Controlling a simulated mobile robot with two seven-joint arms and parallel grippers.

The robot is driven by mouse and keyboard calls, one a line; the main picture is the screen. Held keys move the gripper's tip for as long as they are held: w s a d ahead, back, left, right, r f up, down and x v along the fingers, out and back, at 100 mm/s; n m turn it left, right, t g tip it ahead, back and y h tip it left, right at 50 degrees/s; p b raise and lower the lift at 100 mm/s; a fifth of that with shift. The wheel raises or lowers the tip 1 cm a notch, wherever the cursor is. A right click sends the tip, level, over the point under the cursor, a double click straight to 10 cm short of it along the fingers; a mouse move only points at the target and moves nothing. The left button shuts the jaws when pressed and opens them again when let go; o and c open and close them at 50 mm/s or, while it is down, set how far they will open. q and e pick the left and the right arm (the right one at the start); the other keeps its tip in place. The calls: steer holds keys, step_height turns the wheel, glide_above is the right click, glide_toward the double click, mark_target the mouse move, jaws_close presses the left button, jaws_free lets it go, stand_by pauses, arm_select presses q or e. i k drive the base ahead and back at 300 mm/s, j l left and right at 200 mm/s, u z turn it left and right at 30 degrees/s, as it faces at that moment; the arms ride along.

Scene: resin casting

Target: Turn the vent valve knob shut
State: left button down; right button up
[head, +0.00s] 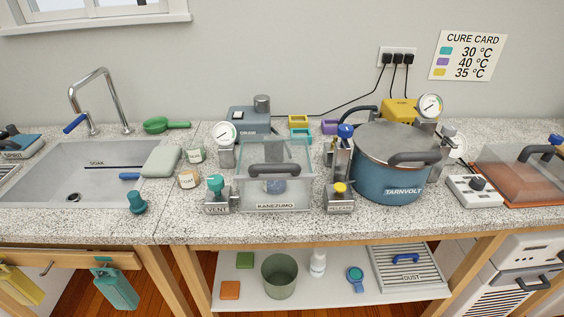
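The vent valve is a small grey metal block with the label VENT (217,208) on its front. Its teal knob (215,183) sits on top. It stands on the speckled counter at the left front corner of the clear KANEZUMO chamber (275,206). The chamber has a dark handle (275,170) on its lid, and a dark blue round thing (275,186) shows inside. I cannot tell from this view how far the knob is turned. Neither of my grippers is in the head view.
A gauge (226,133) stands behind the vent valve.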

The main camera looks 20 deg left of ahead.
mark_target(215, 182)
steer(key=u, duration=1.3)
steer(key=l, duration=0.1)
